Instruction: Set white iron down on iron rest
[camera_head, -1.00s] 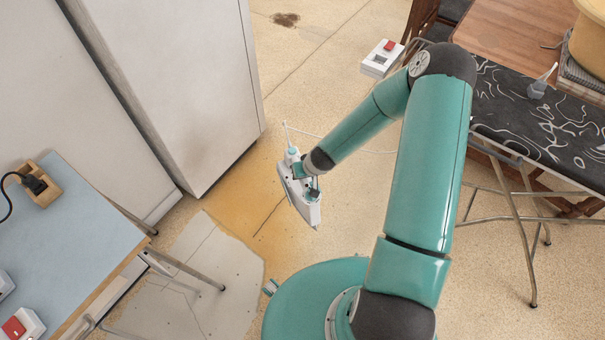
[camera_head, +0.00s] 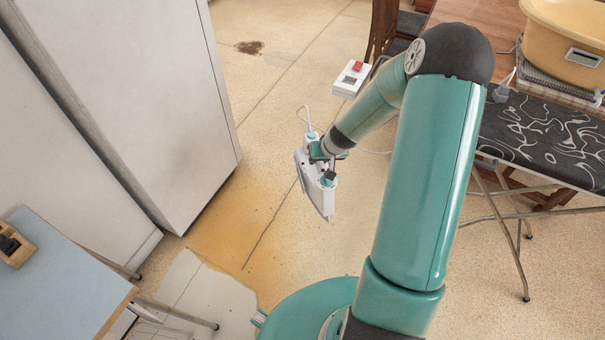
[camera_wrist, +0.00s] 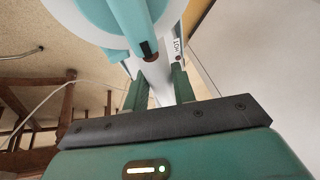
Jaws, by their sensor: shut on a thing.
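The white iron (camera_head: 313,195) hangs in my gripper (camera_head: 327,165), in the air over the floor, left of my arm. It is tilted with its pointed end down; a cord rises from its top. In the wrist view, my two gripper fingers (camera_wrist: 158,92) close on the white part of the iron (camera_wrist: 150,72), and its light-blue part shows above. I cannot make out an iron rest for sure. The ironing board (camera_head: 545,158), with a black and white patterned cover, stands at the right. A small grey object (camera_head: 497,93) on it is partly hidden by my arm.
A yellow basin (camera_head: 545,22) stands behind the board. A white box with a red switch (camera_head: 351,78) is near the arm. A tall white cabinet (camera_head: 130,110) and a blue table (camera_head: 60,285) are at the left. Open floor (camera_head: 275,100) lies between.

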